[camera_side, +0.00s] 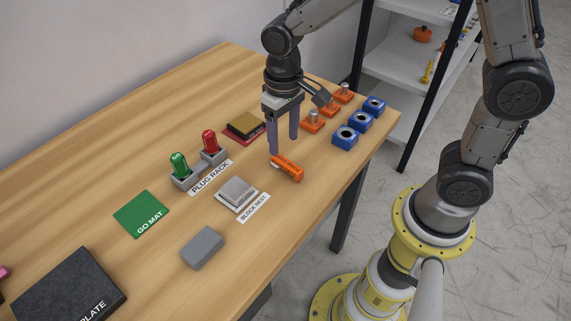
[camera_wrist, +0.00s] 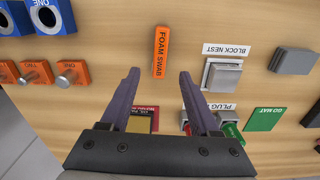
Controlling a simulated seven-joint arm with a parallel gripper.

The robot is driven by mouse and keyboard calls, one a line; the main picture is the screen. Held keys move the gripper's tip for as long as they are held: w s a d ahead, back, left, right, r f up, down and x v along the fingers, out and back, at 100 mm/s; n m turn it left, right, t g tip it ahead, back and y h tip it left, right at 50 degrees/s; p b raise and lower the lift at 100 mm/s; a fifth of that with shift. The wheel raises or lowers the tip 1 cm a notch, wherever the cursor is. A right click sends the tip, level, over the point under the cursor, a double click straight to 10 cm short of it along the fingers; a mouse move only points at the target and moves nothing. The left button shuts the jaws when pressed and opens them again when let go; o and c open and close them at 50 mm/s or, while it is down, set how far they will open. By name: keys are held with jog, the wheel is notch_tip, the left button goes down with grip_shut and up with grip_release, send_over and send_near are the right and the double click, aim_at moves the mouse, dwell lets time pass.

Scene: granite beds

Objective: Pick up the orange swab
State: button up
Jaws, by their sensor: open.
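The orange swab (camera_side: 287,167), a small orange block with a pale tip at its left end, lies on the wooden table. In the wrist view the swab (camera_wrist: 161,52) is labelled FOAM SWAB and lies ahead of the fingertips, roughly midway between them. My gripper (camera_side: 283,144) has two purple fingers pointing down, above and just behind the swab in the side view. In the wrist view my gripper (camera_wrist: 160,73) is open with nothing between its fingers.
A block nest (camera_side: 237,194), a plug rack (camera_side: 198,170) with green and red plugs, and a red-and-gold pad (camera_side: 244,126) stand nearby. Orange holders with metal pegs (camera_side: 313,122) and blue sockets (camera_side: 345,137) line the right end. Bare table surrounds the swab.

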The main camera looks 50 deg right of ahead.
aim_at(286, 161)
jog(key=shift+s+f, duration=0.15)
jog(key=shift+f, duration=1.45)
jog(key=shift+s+f, duration=0.1)
jog(key=shift+f, duration=1.5)
grip_shut()
